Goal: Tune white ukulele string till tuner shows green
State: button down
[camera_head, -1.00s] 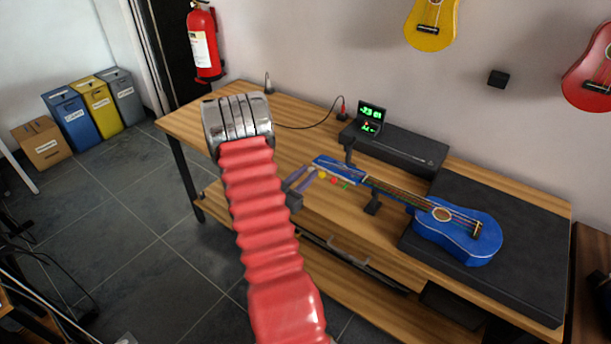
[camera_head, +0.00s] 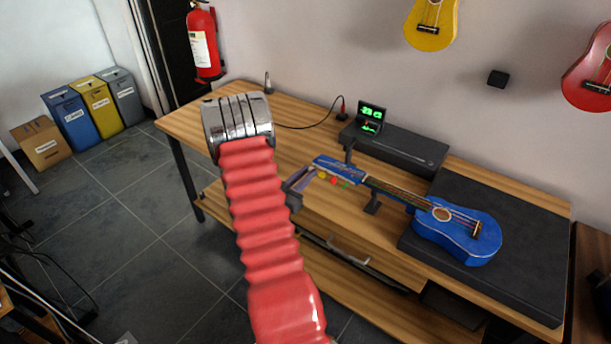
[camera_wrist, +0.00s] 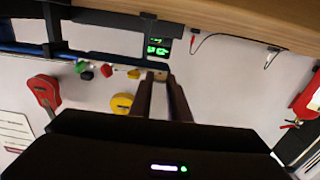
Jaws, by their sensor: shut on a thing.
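A blue ukulele (camera_head: 468,236) lies with its body at the right of the bench and its neck pointing left. Yellow, red and green pegs show beside its headstock (camera_head: 338,166). The headstock side also shows at the top left of the wrist view, with green, red and yellow-orange pegs (camera_wrist: 134,74). My gripper (camera_head: 303,179) is at the headstock's left end. In the wrist view its fingers (camera_wrist: 160,76) are shut on a pale peg at the end of the row, mostly hidden. The small black tuner (camera_head: 371,117) behind the headstock shows green digits, too small to read surely.
The ukulele body rests on a dark mat (camera_head: 540,250); a stand (camera_head: 372,203) supports the neck. A black box (camera_head: 400,150) lies behind it. A cable (camera_head: 305,127) runs along the bench's back left. The bench's left part is clear.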

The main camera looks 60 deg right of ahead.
jog(key=shift+n, duration=0.3)
jog(key=n, duration=0.3)
jog(key=shift+n, duration=0.3)
jog(key=shift+w+n, duration=0.1)
jog(key=shift+n, duration=5.2)
jog(key=c, duration=1.9)
grip_release()
jog(key=shift+c, duration=0.2)
